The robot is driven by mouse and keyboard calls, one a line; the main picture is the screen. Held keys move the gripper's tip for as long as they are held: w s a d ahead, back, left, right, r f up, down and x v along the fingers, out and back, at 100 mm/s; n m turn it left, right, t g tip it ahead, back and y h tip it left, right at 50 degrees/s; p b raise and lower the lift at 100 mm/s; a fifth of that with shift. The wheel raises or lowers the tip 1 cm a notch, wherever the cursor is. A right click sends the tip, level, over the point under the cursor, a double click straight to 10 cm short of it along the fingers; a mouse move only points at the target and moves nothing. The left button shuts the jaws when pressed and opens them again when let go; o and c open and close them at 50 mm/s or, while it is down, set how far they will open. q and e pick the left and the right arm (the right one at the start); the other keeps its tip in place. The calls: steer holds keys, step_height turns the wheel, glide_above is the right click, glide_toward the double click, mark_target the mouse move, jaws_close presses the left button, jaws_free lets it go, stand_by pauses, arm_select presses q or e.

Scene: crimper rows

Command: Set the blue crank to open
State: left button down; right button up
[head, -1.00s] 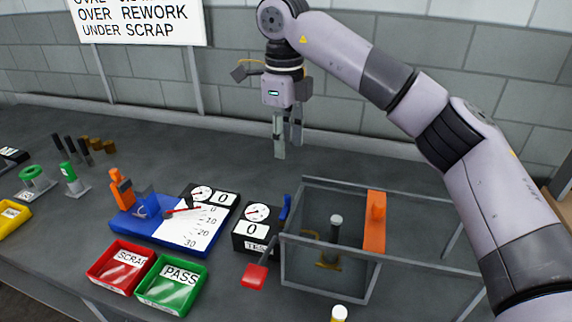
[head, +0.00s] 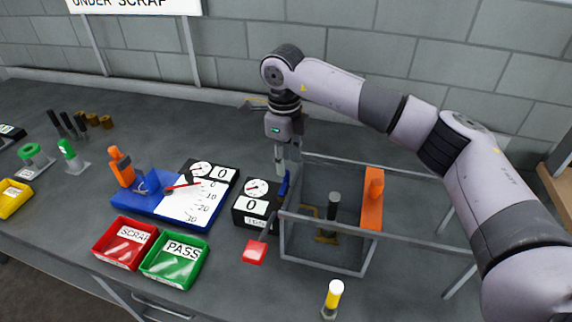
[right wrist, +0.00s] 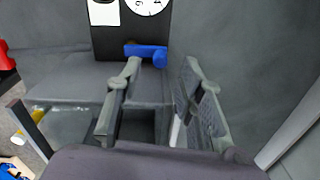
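The blue crank (head: 284,184) is a small upright handle at the right side of the black dial box (head: 252,203), beside the grey frame. In the right wrist view the crank (right wrist: 146,51) lies against the black box, just beyond the fingertips and nearer the left finger. My right gripper (head: 287,160) points down close above the crank and partly hides its top. In the right wrist view its fingers (right wrist: 160,78) stand apart with nothing between them. I cannot tell whether a finger touches the crank. My left gripper is not in view.
A grey wire frame (head: 330,268) with an orange block (head: 373,200) stands right of the crank. A red pad (head: 255,252) lies in front of the dial box. Red (head: 125,243) and green (head: 175,262) bins stand left.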

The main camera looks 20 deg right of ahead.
mark_target(284, 185)
steer(key=shift+f+p, duration=0.3)
steer(key=shift+f, duration=1.5)
steer(key=shift+c, duration=0.5)
jaws_close()
